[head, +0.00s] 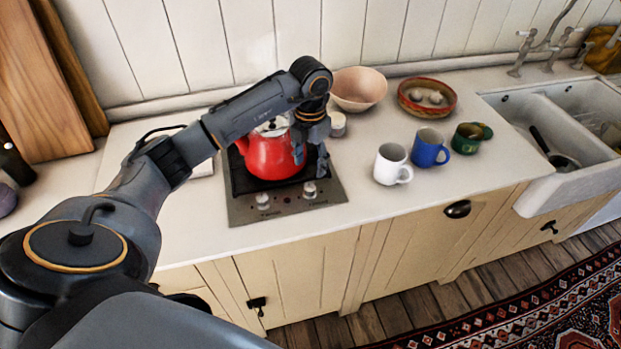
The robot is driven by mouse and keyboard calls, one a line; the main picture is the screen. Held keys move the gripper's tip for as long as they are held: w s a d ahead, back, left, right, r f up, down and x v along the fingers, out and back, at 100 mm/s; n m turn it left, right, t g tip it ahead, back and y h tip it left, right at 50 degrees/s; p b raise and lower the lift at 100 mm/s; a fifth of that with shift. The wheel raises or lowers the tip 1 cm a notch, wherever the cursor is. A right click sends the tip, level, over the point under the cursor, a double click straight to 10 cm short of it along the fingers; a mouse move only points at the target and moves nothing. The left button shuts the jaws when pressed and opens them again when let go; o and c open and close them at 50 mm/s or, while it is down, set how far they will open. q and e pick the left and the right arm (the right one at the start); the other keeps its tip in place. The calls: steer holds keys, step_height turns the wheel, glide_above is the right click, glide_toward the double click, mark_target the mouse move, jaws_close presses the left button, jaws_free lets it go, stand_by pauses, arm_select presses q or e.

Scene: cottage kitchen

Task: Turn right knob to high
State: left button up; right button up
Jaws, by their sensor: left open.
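The hob (239,213) is a dark cooktop with a grey front panel, set in the white counter. Its right knob (310,190) and left knob (262,200) are small and pale, with markings too small to read. A red kettle (270,157) stands on the hob, its top partly hidden by my arm. My left gripper (310,166) is open and points down at the kettle's right side, above and behind the right knob. It looks apart from the knob. My right gripper is not in view.
A white mug (388,163), blue mug (428,150) and green mug (468,138) stand right of the hob. Behind are a pink bowl (358,88), a patterned bowl (427,95) and a small pale jar (337,125). A sink (550,120) is far right. The counter's front strip is clear.

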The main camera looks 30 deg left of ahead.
mark_target(311, 186)
arm_select(q)
step_height(311, 186, down, 8)
steer(key=shift+r+p, duration=0.1)
steer(key=shift+p, duration=0.8)
steer(key=shift+c, duration=0.4)
jaws_close()
